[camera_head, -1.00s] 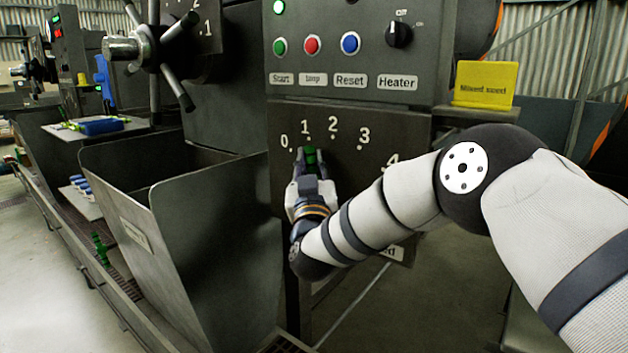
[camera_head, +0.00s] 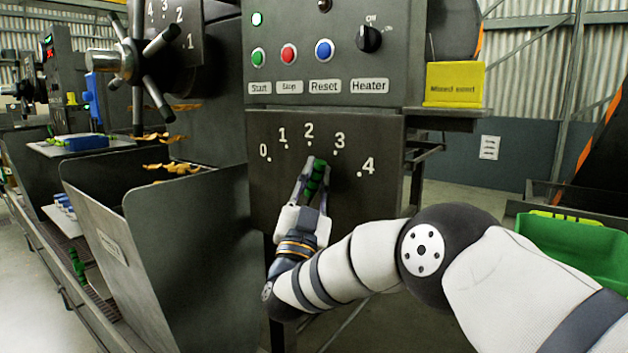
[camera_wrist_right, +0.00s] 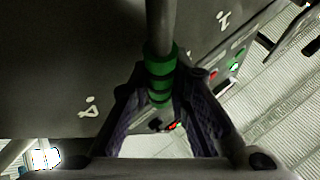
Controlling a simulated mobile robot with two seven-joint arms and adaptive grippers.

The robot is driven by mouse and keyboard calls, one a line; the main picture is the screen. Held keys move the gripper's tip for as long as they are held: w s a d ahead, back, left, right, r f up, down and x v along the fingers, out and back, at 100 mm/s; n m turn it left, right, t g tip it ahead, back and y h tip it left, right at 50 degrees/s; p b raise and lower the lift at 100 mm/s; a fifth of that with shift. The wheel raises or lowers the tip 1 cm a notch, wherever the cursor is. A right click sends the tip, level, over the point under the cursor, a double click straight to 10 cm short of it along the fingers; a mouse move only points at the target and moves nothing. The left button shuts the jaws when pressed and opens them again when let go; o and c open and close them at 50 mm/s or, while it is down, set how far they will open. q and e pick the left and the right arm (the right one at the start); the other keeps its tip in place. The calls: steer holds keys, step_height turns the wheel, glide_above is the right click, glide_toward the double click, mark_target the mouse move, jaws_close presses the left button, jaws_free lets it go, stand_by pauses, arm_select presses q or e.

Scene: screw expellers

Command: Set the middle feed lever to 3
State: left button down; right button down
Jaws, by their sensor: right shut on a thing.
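The feed lever has a green ribbed grip (camera_head: 319,168) and stands in front of the dark dial plate (camera_head: 385,145) marked 0 to 4. Its green end shows between the marks 2 (camera_head: 308,131) and 3 (camera_head: 340,140). My right gripper (camera_head: 315,182) is shut around the green grip from below. In the right wrist view, the green grip (camera_wrist_right: 160,70) on its grey rod sits between the fingers of my right gripper (camera_wrist_right: 163,98). The lever's pivot is hidden or unclear. My left gripper is not in view.
Above the dial are Start, Stop and Reset buttons and a Heater knob (camera_head: 369,38). A metal bin (camera_head: 190,235) stands left, with orange-brown flakes (camera_head: 168,167) at its top. A spoked wheel (camera_head: 127,62) is upper left, a green container (camera_head: 575,250) at right.

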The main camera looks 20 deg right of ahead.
stand_by(0.4)
steer(key=c, duration=1.8)
jaws_free()
steer(key=v, duration=1.2)
steer(key=shift+a, duration=0.1)
